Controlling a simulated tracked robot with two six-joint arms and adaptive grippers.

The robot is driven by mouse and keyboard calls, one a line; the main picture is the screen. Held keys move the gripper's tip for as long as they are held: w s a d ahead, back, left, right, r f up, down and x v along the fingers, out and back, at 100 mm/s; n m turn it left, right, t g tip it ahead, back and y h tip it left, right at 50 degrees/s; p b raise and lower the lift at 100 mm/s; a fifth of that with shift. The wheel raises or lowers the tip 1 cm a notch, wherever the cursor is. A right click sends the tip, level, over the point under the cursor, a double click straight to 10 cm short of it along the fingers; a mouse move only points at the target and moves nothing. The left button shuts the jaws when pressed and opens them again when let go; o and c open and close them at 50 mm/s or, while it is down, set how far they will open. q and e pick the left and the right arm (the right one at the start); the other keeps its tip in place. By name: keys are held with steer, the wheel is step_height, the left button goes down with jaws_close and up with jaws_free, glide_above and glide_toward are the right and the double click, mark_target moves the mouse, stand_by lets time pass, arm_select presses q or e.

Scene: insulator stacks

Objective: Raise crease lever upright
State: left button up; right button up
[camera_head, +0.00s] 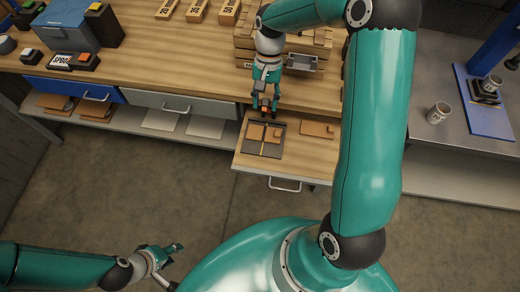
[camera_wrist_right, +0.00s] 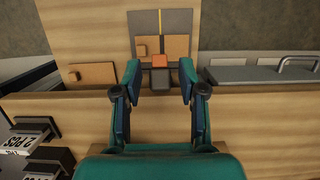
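The crease board is a dark grey plate (camera_head: 280,128) with a yellow centre line and light brown pieces on it, on the pulled-out wooden board. It also shows at the top of the right wrist view (camera_wrist_right: 146,20). An orange-topped dark block (camera_wrist_right: 160,62), which looks like the crease lever's end, lies at the plate's edge nearest the workbench. My right gripper (camera_head: 264,106) is open, its fingers (camera_wrist_right: 160,84) on either side of this block with gaps. The lever's arm cannot be made out. My left gripper (camera_head: 172,262) is open and empty, low over the floor.
A brown piece with a small knob (camera_head: 317,129) lies beside the plate. Wooden crates (camera_head: 245,50) stand behind my right gripper. A blue box (camera_head: 68,28) is at the back left. A cup (camera_head: 438,113) and blue stand (camera_head: 480,122) are on the right bench.

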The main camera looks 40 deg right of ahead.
steer(key=shift+o, duration=0.5)
steer(key=shift+s+a+r, duration=0.1)
steer(key=s+a+r+p, duration=0.1)
steer(key=s+a+r, duration=0.2)
steer(key=a+r, duration=0.1)
steer(key=shift+s+r, duration=0.2)
steer(key=shift+s, duration=0.1)
steer(key=shift+a+f, duration=0.1)
steer(key=shift+a, duration=0.05)
stand_by(0.5)
